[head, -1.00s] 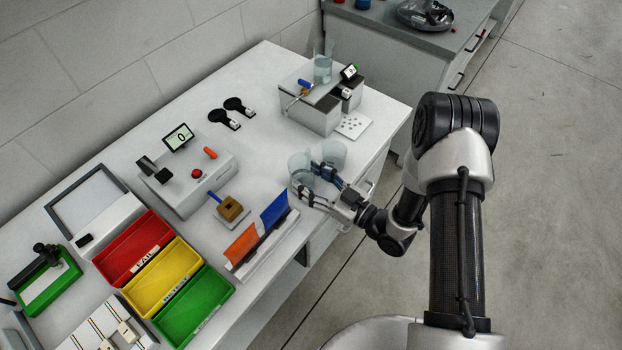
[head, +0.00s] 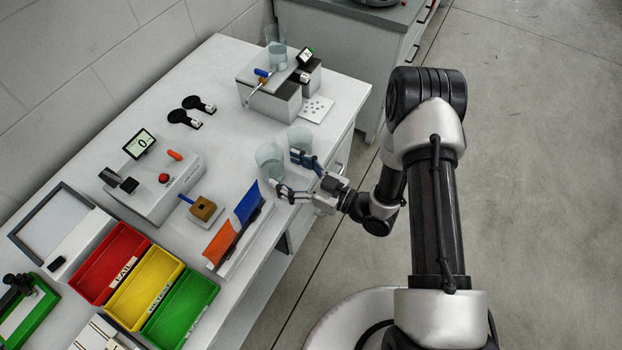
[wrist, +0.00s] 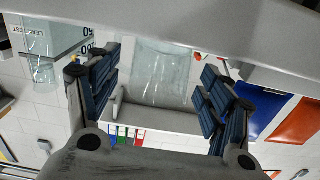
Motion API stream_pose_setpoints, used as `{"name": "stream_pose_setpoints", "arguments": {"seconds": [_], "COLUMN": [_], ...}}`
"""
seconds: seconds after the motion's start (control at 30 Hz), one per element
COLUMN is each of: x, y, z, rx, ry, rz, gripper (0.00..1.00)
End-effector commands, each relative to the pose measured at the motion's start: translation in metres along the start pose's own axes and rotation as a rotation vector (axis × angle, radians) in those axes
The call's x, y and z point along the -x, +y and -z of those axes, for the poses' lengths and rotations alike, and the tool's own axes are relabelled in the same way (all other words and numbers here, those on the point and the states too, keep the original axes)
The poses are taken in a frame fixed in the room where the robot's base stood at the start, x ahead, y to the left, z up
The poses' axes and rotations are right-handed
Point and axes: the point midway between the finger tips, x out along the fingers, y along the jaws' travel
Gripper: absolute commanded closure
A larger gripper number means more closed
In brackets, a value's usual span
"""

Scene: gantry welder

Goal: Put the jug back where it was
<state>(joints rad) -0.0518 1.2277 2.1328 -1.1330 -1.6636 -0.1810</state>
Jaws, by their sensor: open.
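A clear jug (head: 270,162) stands upright on the white bench near its front edge. A second clear jug (head: 299,140) stands just behind it. My gripper (head: 287,172) is open, with its fingers spread low on the front side of the nearer jug. In the wrist view a clear jug (wrist: 165,78) shows between the blue finger pads, with a gap on each side and nothing clamped. Another clear vessel (wrist: 42,68) shows at the left there. A third clear vessel (head: 277,55) stands at the grey box unit at the back.
The orange and blue panel holder (head: 236,230) stands close to the left of my gripper. Red (head: 112,262), yellow and green trays lie at the front left. A grey unit with a display (head: 152,188) and a grey box unit (head: 270,100) stand further back. Open floor lies right.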

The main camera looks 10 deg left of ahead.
Motion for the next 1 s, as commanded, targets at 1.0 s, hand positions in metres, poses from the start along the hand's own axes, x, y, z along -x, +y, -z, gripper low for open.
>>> {"name": "stream_pose_setpoints", "arguments": {"seconds": [1.0], "x": [0.090], "y": [0.052], "z": [0.009], "rx": [0.138], "ry": [-0.242], "rz": [-0.060], "gripper": [0.27]}}
